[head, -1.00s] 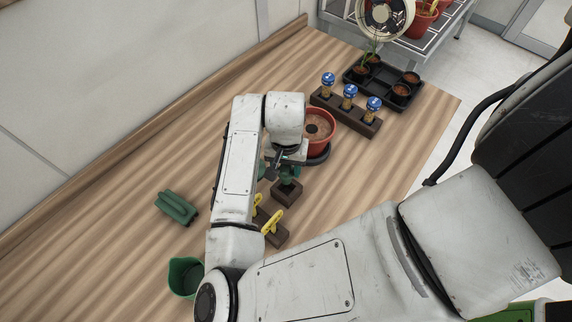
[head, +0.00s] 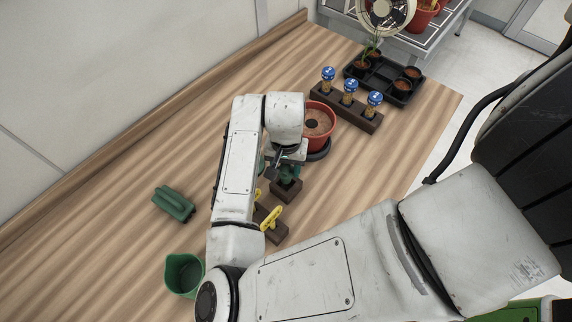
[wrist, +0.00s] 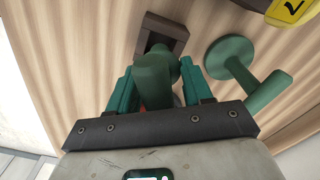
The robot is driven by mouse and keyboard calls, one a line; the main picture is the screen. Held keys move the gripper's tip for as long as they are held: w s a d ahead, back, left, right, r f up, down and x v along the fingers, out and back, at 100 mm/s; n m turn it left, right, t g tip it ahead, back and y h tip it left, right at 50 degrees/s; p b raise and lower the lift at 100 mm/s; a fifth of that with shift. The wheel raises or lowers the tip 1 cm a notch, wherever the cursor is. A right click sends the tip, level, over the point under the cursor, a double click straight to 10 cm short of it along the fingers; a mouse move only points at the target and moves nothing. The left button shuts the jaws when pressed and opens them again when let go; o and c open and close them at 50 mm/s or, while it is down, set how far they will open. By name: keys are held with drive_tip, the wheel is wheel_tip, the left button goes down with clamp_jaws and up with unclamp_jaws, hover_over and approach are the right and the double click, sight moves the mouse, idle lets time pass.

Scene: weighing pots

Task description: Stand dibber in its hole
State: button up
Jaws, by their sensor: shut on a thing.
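My gripper (wrist: 158,88) has teal fingers on both sides of the green dibber (wrist: 155,72) and is shut on it. In the wrist view the dibber's thick green handle points toward the camera. A dark brown block (wrist: 178,33) with a square opening lies just beyond the dibber, which overlaps the opening. The dibber's lower end is hidden, so I cannot tell whether it is inside the hole. In the head view my gripper (head: 288,158) is right above the block (head: 287,190), and my arm partly covers the dibber.
A green tool with a round disc (wrist: 231,57) is close beside the right finger. Yellow tags (head: 271,217) stand in a dark holder near the block. A red pot (head: 318,122) is close behind.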

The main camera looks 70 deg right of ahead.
drive_tip(key=shift+f+b, duration=1.8)
drive_tip(key=shift+f, duration=0.8)
drive_tip(key=o, duration=1.1)
drive_tip(key=shift+o, duration=0.5)
drive_tip(key=o, duration=0.3)
drive_tip(key=shift+r, duration=0.1)
drive_tip(key=shift+r+p, duration=4.15)
drive_tip(key=shift+r, duration=1.55)
